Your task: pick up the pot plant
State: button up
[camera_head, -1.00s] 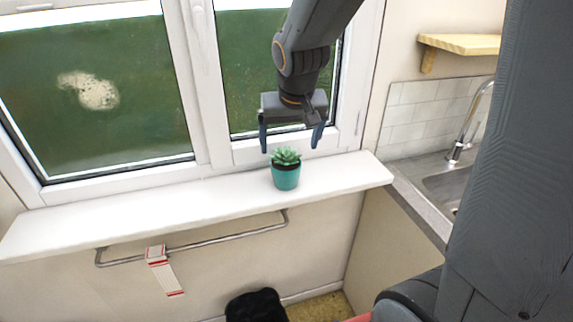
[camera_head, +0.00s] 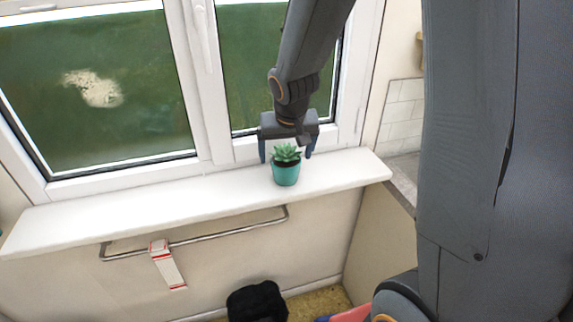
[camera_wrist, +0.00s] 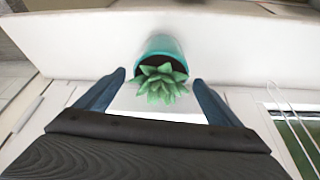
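The pot plant is a green succulent in a teal pot (camera_head: 286,174), upright on the white window sill (camera_head: 140,203). In the wrist view the plant (camera_wrist: 162,84) lies ahead, centred between the fingers, near the fingertip line. My gripper (camera_head: 286,155) is open, just behind the plant on its window side in the head view. Its blue fingers (camera_wrist: 158,82) stand one to each side of the plant, apart from it, with nothing held. The succulent's leaves hide part of the gripper in the head view.
The window frame (camera_head: 208,90) rises close behind my gripper. A metal rail (camera_head: 215,237) with a white and red strip (camera_head: 168,266) hangs below the sill. A black item (camera_head: 257,301) lies on the floor. The sill left of the plant is clear.

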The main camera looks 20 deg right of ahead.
jog(key=c, duration=1.4)
jog(key=shift+c, duration=0.2)
jog(key=shift+r, duration=0.1)
